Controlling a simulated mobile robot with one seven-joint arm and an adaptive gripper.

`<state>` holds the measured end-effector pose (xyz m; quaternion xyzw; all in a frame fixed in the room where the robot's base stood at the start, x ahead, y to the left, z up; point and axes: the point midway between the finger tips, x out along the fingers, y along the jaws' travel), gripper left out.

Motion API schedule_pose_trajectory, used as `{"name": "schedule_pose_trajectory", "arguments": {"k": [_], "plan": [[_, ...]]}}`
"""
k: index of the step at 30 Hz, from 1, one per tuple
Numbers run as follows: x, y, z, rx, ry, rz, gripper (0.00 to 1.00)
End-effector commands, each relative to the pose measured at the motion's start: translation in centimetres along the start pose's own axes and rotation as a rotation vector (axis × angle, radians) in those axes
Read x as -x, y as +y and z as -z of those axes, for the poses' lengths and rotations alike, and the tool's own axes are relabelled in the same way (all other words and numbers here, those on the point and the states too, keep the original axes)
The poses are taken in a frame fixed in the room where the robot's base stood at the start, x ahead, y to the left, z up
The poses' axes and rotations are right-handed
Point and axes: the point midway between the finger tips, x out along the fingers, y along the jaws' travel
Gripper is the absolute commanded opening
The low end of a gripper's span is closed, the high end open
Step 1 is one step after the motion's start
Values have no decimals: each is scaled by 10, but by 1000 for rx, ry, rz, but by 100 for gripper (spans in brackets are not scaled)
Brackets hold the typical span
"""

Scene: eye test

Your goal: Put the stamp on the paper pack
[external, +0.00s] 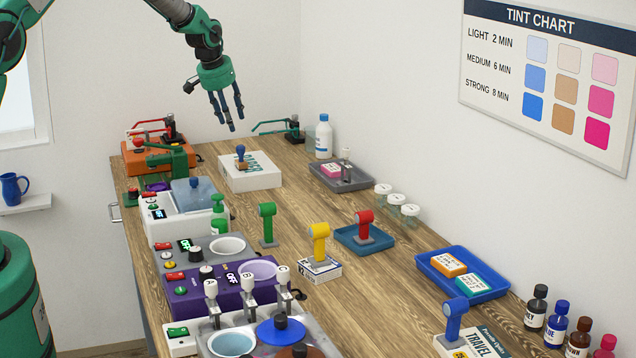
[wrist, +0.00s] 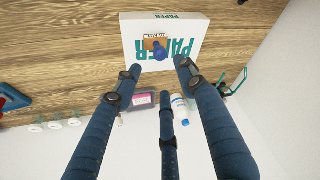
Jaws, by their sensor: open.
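The paper pack (external: 262,180) is a white block with green lettering on the far part of the wooden counter. The stamp (external: 240,152), with a blue knob and a wooden base, stands upright on top of it, towards its left side. In the wrist view the stamp (wrist: 158,52) sits on the lettered face of the paper pack (wrist: 190,35). My gripper (external: 230,118) is open and empty, in the air above the stamp and apart from it. In the wrist view its spread fingers (wrist: 157,75) point towards the stamp and pack.
A grey tray (external: 358,184) with a pink block and a white bottle (external: 324,137) stand right of the pack. A green press (external: 165,160) and an orange machine (external: 150,158) stand left. Several small jars (external: 397,202) line the wall side. Bare counter lies in front of the pack.

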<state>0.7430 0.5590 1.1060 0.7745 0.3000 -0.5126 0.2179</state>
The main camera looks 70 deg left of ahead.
Motion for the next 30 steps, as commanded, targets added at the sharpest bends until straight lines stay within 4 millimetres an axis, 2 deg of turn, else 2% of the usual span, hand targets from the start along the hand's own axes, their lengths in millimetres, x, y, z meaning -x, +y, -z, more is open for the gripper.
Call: {"name": "schedule_pose_trajectory", "arguments": {"k": [22, 26, 30], "plan": [[3, 2, 0, -2, 1, -1, 40], [15, 11, -2, -13, 4, -5, 40], [46, 31, -9, -38, 9, -15, 40]]}}
